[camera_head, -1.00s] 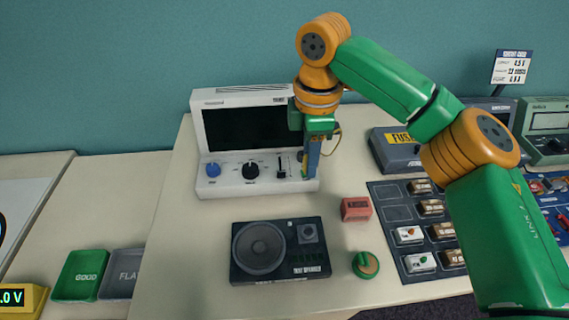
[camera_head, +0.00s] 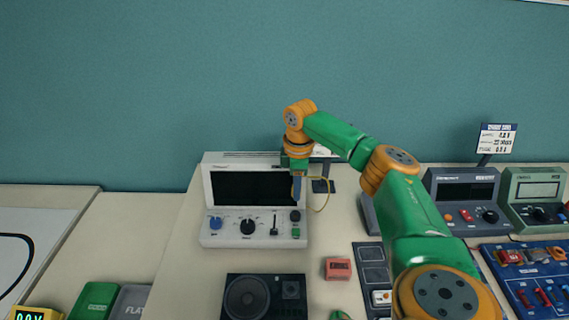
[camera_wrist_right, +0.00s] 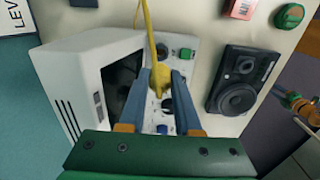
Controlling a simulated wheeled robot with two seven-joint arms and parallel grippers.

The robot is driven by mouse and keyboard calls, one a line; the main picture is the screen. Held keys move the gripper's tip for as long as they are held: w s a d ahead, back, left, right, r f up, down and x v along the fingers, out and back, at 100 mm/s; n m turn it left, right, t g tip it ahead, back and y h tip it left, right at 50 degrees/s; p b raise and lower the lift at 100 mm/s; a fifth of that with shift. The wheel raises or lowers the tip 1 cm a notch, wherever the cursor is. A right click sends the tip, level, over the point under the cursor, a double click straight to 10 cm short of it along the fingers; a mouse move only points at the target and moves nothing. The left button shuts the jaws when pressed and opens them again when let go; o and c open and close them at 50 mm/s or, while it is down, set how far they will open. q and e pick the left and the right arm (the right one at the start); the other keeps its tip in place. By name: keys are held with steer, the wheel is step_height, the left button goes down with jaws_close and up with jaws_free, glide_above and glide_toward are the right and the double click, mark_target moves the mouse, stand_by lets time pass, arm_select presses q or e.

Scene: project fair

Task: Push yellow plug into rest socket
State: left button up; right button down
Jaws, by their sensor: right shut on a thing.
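My right gripper (camera_head: 297,202) is shut on the yellow plug, just above the right end of the white instrument's (camera_head: 252,236) front panel. In the right wrist view the yellow plug (camera_wrist_right: 160,80) sits between the blue-grey fingers, with its yellow cord running away from it. In the head view the fingers mostly hide the plug, and the cord (camera_head: 328,193) loops to the right. A dark round socket-like fitting (camera_head: 295,216) shows just below the fingertips, above a green square (camera_head: 296,232). I cannot read its label or tell whether it is the rest socket. My left gripper is not in view.
A black speaker unit (camera_head: 265,297) and a red block (camera_head: 338,269) stand in front of the instrument. A dark stand (camera_head: 322,186) is behind it to the right. Grey (camera_head: 462,205) and green (camera_head: 537,205) meters stand farther right.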

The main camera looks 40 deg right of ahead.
step_height(320, 180, down, 5)
steer(key=shift+b, duration=0.4)
steer(key=shift+f+b, duration=0.35)
steer(key=shift+f, duration=0.35)
steer(key=shift+r+p, duration=0.15)
steer(key=shift+p, duration=0.2)
steer(key=shift+p, duration=0.4)
stand_by(0.6)
steer(key=shift+f+b, duration=0.6)
steer(key=shift+f, duration=0.45)
stand_by(0.8)
